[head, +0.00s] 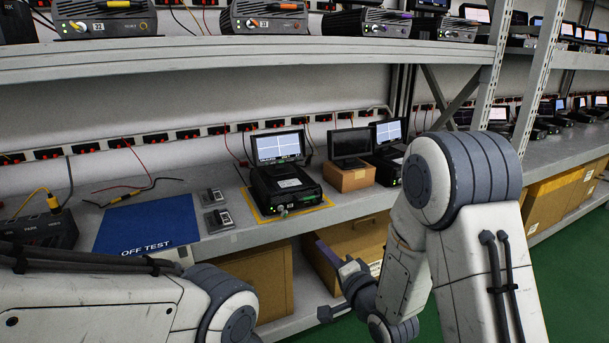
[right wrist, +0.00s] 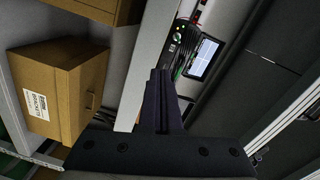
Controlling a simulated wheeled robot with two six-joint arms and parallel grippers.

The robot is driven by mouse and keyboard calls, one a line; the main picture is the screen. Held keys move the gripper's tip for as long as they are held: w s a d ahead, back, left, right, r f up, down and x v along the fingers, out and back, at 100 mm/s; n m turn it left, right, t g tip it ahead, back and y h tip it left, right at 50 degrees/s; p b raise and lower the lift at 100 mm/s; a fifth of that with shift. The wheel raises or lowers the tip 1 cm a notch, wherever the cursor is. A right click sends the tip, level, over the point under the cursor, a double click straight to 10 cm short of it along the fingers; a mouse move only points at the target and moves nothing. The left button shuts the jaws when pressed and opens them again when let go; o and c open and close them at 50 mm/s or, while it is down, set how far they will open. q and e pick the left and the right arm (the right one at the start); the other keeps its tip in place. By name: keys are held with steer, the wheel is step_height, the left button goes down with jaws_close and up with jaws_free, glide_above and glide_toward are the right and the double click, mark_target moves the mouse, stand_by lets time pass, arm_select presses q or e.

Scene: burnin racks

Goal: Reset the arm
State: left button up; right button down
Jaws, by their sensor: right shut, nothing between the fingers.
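My right arm comes in from the right in the head view, bent at the elbow. My right gripper (head: 338,262) hangs low in front of the shelf edge, by the open cardboard box on the lower level. It also shows in the right wrist view (right wrist: 161,75), with its fingers together and nothing between them. My left arm crosses the lower left of the head view. Its gripper is out of the picture.
The middle shelf holds a blue OFF TEST mat (head: 150,222), a black device with a lit screen (head: 278,148), and a dark monitor on a small cardboard box (head: 350,177). Cardboard boxes (head: 255,280) stand below. A rack post (head: 538,75) rises at right. Green floor is open at lower right.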

steer(key=s+a+f+n+g+h, duration=0.3)
steer(key=s+a+n+g, duration=0.2)
steer(key=s+n+g, duration=0.3)
steer(key=s+d+r+n+g+h, duration=0.1)
steer(key=s+n+g, duration=0.35)
steer(key=s, duration=0.75)
steer(key=s+d+r+n+g+h, duration=0.1)
steer(key=s+r+n+g+h, duration=0.3)
steer(key=s, duration=0.8)
step_height(320, 180, up, 36)
steer(key=n+y+p, duration=0.1)
steer(key=y+p, duration=0.1)
steer(key=p, duration=3.6)
steer(key=shift+s+d+t+p, duration=0.15)
steer(key=shift+s+t+p, duration=0.05)
steer(key=shift+t+p, duration=0.2)
